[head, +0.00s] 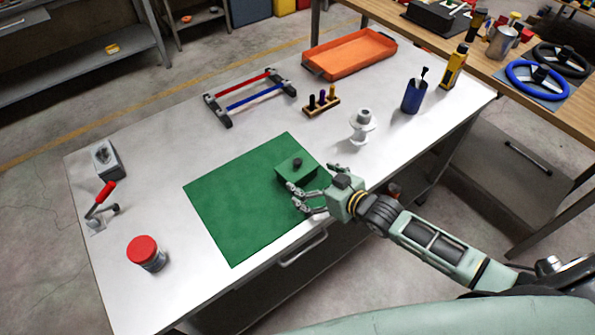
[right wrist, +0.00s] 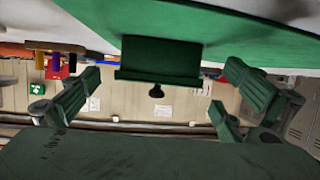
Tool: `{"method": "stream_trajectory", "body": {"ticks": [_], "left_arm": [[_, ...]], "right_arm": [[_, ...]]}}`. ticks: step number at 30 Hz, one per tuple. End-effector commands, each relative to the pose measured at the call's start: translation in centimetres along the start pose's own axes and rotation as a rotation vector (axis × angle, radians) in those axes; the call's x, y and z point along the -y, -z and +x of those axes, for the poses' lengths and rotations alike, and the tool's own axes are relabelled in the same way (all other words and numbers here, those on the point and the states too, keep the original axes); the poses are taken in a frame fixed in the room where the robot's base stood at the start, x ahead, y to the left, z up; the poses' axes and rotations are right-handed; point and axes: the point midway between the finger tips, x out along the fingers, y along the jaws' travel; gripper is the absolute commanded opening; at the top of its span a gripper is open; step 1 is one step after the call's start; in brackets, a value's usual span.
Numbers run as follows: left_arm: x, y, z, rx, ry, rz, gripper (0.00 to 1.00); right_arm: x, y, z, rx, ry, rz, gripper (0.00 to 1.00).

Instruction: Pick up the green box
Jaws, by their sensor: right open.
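The green box (head: 296,174) sits on the right part of a green mat (head: 235,200) on the white table. It has a small dark knob on top. My right gripper (head: 300,197) is open just in front of the box, low over the mat's near right side. In the right wrist view, which appears upside down, the green box (right wrist: 160,62) lies ahead between the two spread fingers of my right gripper (right wrist: 158,90), with clear gaps on both sides. The fingers do not visibly touch it. My left gripper is not in view.
A white spool-like part (head: 362,127), a small stand with pegs (head: 322,102), a red and blue bar frame (head: 250,95) and an orange tray (head: 350,54) stand behind. A blue cup (head: 412,97) is right.

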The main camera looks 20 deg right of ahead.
Motion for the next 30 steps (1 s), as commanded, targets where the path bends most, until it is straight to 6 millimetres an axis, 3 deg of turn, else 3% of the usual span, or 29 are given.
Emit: {"method": "stream_trajectory", "body": {"ticks": [6,14,30], "left_arm": [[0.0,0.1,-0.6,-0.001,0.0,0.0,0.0],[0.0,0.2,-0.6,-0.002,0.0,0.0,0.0],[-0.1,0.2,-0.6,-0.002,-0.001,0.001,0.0]], "right_arm": [[-0.1,0.2,2.4,-0.001,0.0,0.0,1.0],[0.0,0.1,2.6,0.001,0.001,0.0,1.0],[0.0,0.2,2.6,-0.002,0.0,0.0,0.56]]}}
